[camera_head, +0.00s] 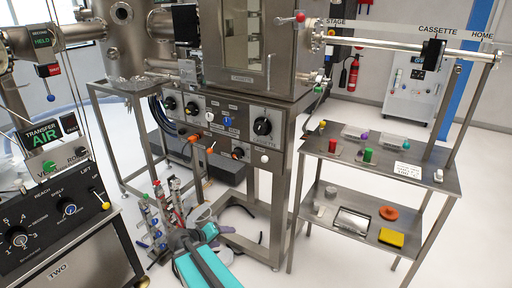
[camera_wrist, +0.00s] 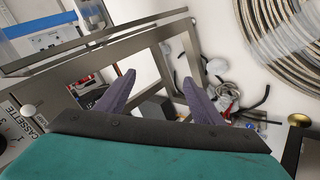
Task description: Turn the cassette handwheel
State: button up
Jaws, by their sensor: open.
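A large black round knob (camera_head: 262,126) with a white mark sits at the right end of the steel control panel (camera_head: 222,133), and a white ball knob (camera_head: 264,158) shows below it. In the wrist view, the word CASSETTE is on the panel (camera_wrist: 30,145) at the left edge, near a white ball knob (camera_wrist: 28,110) and part of a black dial (camera_wrist: 8,140). I cannot tell which part is the handwheel. My gripper (camera_wrist: 159,64) is open and empty, its dark purple fingers apart. My teal arm shows low in the head view, below the panel.
A steel table frame (camera_head: 275,215) stands under the panel. A two-shelf cart (camera_head: 432,176) with small coloured parts stands at right. Valves and hoses (camera_head: 160,220) stand on the floor left of my arm. A black console (camera_head: 50,215) is at far left.

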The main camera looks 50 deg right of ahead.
jog(key=w+d+r+m+t+h, duration=0.15)
jog(key=d+r, duration=0.25)
jog(key=r, duration=0.4)
jog(key=w+d+r+h, duration=0.2)
jog(key=d+r, duration=0.2)
jog(key=r, duration=0.4)
jog(key=m+t+h, duration=0.1)
jog(key=m+h, duration=0.1)
jog(key=h, duration=0.2)
send_near(258, 130)
jog(key=v, duration=0.5)
jog(key=shift+a, duration=0.15)
jog(key=p+x, duration=0.2)
jog(key=x, duration=1.2)
jog(key=shift+s+r, duration=0.15)
jog(key=shift+s, duration=0.05)
jog(key=c, duration=1)
jog(key=shift+c, duration=0.2)
